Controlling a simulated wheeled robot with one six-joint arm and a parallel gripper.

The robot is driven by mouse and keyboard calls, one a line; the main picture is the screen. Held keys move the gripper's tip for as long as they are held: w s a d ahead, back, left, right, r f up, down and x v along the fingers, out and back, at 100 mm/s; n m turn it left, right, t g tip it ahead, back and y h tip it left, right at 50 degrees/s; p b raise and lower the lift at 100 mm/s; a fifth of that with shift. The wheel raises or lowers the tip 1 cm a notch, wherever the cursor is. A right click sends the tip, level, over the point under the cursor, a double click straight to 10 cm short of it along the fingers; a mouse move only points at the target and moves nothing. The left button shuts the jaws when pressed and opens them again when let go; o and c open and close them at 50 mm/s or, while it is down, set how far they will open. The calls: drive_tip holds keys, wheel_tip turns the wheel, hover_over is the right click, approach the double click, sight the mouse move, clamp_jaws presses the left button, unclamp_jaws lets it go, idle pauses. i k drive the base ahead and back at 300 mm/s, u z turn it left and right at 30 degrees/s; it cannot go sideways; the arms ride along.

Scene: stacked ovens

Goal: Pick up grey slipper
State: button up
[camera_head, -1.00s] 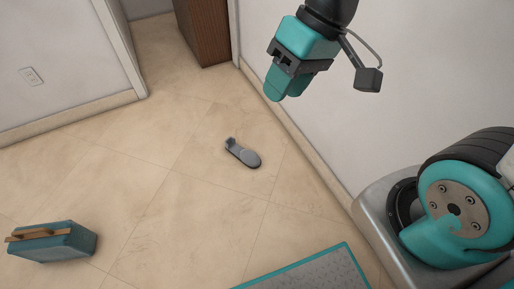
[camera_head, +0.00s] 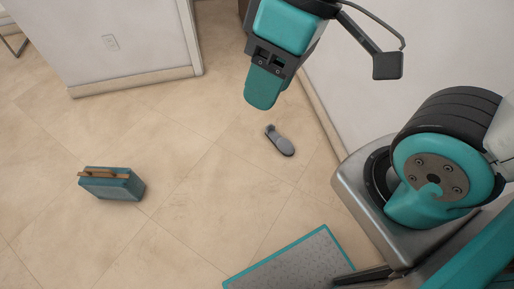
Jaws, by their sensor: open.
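A grey slipper (camera_head: 280,141) lies on the beige tiled floor, a little right of the middle of the head view. Its wide sole end points to the lower right. My gripper (camera_head: 262,92) hangs in the air at the upper middle, above and left of the slipper in the picture and apart from it. Its teal fingers overlap in this view, so the gap between them is hidden. It is open, and nothing shows in it.
A teal box with a wooden handle (camera_head: 112,184) stands on the floor at the left. A white wall (camera_head: 370,75) runs along the right, close to the slipper. A wall end (camera_head: 120,45) stands at the upper left. The middle floor is clear.

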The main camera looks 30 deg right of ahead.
sight(284, 146)
drive_tip(key=u, duration=0.1)
drive_tip(key=i, duration=4.65)
drive_tip(key=z, duration=4.25)
drive_tip(key=i, duration=0.45)
